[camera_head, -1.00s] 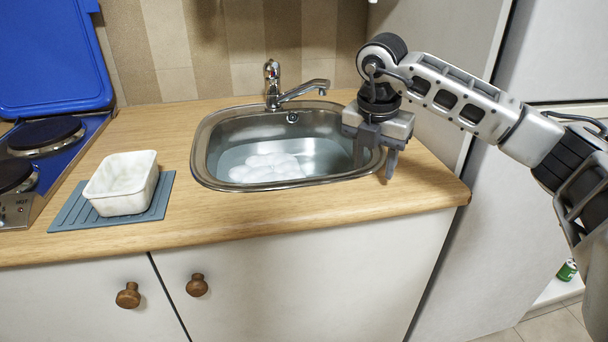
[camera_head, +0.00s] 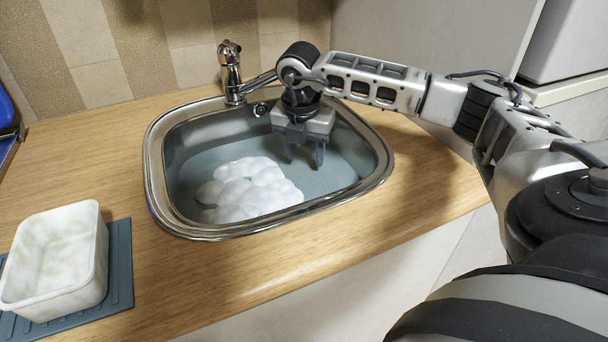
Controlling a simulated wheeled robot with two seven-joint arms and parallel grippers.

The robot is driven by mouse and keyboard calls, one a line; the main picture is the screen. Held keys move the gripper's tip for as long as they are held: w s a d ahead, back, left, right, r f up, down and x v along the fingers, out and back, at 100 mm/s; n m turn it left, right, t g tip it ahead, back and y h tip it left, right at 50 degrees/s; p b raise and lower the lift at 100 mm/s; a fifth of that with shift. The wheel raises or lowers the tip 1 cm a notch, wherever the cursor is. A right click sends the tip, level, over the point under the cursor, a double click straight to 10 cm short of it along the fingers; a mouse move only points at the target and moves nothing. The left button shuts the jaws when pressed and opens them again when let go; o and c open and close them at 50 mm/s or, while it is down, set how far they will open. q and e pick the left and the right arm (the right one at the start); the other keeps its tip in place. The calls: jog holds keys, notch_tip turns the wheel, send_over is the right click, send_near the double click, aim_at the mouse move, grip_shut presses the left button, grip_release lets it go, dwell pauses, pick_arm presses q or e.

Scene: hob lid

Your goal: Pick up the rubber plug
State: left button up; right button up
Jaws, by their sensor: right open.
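I cannot see the rubber plug in this view. The sink (camera_head: 205,236) holds grey-blue water, and white foam (camera_head: 250,190) covers part of it at the front left. My right gripper (camera_head: 305,161) points down over the right back part of the basin, behind and to the right of the foam. Its two fingers are apart with nothing seen between them. The fingertips are at or close to the water; I cannot tell whether they touch it. My left gripper is not in view.
A chrome tap (camera_head: 234,75) stands behind the sink, its spout close to my right wrist. A dirty white tub (camera_head: 55,262) sits on a grey-blue mat (camera_head: 122,265) at the left. The wooden worktop (camera_head: 160,285) in front of the sink is clear.

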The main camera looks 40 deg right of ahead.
aim_at(305, 179)
jog(key=f, duration=0.7)
jog(key=shift+w+d+f, duration=0.15)
jog(key=shift+w+d, duration=0.15)
jog(key=shift+w, duration=0.1)
jog(key=shift+c, duration=0.4)
grip_shut()
